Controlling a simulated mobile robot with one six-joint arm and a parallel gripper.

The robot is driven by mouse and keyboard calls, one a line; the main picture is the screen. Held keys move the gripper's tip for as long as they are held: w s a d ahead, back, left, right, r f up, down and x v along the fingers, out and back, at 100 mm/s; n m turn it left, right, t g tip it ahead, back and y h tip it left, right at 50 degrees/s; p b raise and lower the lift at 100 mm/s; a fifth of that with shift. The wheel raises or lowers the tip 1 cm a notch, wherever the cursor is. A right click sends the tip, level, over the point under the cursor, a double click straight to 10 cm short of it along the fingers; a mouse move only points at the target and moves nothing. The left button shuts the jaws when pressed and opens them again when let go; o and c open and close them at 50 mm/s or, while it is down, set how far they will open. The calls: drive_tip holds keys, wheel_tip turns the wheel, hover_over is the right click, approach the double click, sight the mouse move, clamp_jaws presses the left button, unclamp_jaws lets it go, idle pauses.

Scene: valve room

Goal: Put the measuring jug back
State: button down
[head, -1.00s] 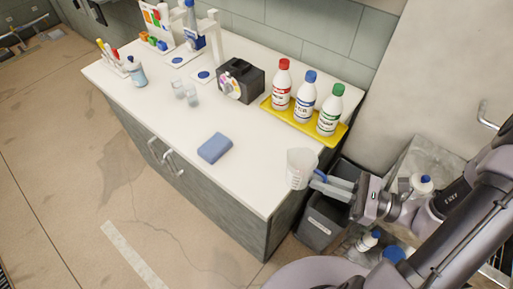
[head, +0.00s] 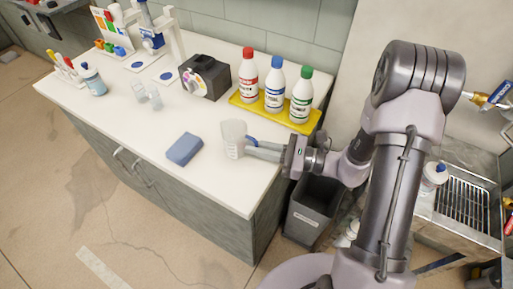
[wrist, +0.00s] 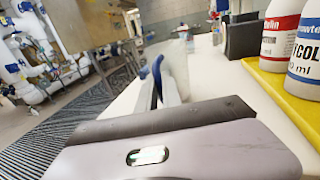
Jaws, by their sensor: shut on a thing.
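The measuring jug (head: 233,139) is a clear, frosted cup with a blue handle, upright over the right part of the white counter. My gripper (head: 254,144) is shut on its blue handle, coming in from the right. In the wrist view the jug (wrist: 175,68) and its blue handle show beyond my gripper (wrist: 160,92). I cannot tell whether the jug's base touches the counter.
A yellow tray (head: 312,124) with red-, blue- and green-capped bottles stands behind the jug. A blue sponge (head: 184,149) lies to its left. A black box (head: 205,77), small clear cups (head: 148,96) and a wash bottle (head: 93,80) are farther left. A grey bin (head: 312,210) stands beside the counter.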

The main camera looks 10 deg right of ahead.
drive_tip(key=c, duration=1.5)
unclamp_jaws()
drive_tip(key=shift+f, duration=0.15)
drive_tip(key=shift+r, duration=0.2)
drive_tip(key=p+v, duration=0.4)
drive_tip(key=v, duration=0.8)
drive_tip(key=s+a+r+n+g+h, duration=0.7)
drive_tip(key=s+a+r+n+g, duration=0.15)
drive_tip(key=n, duration=0.25)
drive_tip(key=s+r+n+t+h, duration=0.1)
drive_tip(key=r+n+t+h, duration=0.1)
drive_tip(key=r, duration=0.1)
drive_tip(key=s+d+r+n+t+h, duration=0.1)
drive_tip(key=s+r+n+t+h, duration=0.1)
drive_tip(key=r+t+h, duration=0.1)
drive_tip(key=s+r+n+t+h, duration=0.1)
drive_tip(key=r+n+t+h, duration=0.1)
drive_tip(key=r+n, duration=0.1)
drive_tip(key=shift+s+d+h, duration=0.15)
drive_tip(key=shift+s+h, duration=0.15)
drive_tip(key=shift+s, duration=0.05)
